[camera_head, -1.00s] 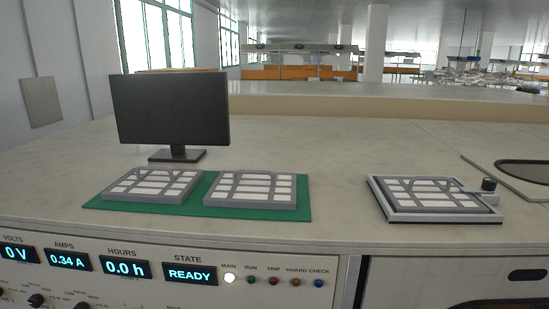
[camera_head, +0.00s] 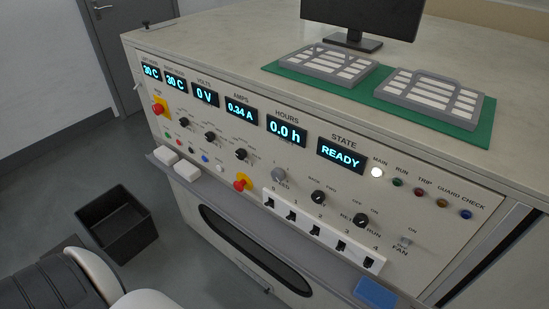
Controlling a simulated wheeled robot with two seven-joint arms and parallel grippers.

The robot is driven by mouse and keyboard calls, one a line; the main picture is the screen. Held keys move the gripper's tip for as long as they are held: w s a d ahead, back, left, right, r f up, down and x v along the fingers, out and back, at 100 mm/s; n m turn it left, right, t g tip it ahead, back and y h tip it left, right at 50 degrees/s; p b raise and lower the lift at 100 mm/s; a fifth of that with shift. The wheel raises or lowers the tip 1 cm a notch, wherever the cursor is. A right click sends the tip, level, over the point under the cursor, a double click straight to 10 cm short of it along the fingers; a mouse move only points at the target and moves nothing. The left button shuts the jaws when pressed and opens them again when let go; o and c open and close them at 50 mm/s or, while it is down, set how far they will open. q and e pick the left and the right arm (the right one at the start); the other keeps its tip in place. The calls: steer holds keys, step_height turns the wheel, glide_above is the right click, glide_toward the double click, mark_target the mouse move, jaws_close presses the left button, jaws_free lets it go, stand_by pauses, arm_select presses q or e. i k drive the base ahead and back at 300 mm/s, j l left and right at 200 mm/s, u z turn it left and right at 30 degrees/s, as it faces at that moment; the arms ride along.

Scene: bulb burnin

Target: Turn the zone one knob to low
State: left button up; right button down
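The control panel (camera_head: 300,165) fills the front of the bench in the head view. Three black knobs sit in its left half: a left one (camera_head: 183,122), a middle one (camera_head: 210,136) and a right one (camera_head: 241,154). Their labels are too small to read, so I cannot tell which is zone one or its exact setting. Two more dark knobs, one (camera_head: 318,197) and another (camera_head: 361,220), sit further right. The displays read 30 C, 30 C, 0 V, 0.34 A, 0.0 h and READY. Neither of my grippers is in view.
Red emergency-style buttons (camera_head: 159,107) (camera_head: 242,182) are on the panel. A white strip of numbered switches (camera_head: 320,232) runs along its lower edge. Grey trays (camera_head: 328,64) lie on a green mat (camera_head: 388,98) on the bench. A black bin (camera_head: 117,224) stands on the floor at left.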

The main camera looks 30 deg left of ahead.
mark_target(184, 121)
steer(key=u, duration=1.75)
steer(key=i+j, duration=0.1)
steer(key=j, duration=0.15)
steer(key=i+j, duration=0.1)
steer(key=j, duration=0.15)
steer(key=z, duration=0.05)
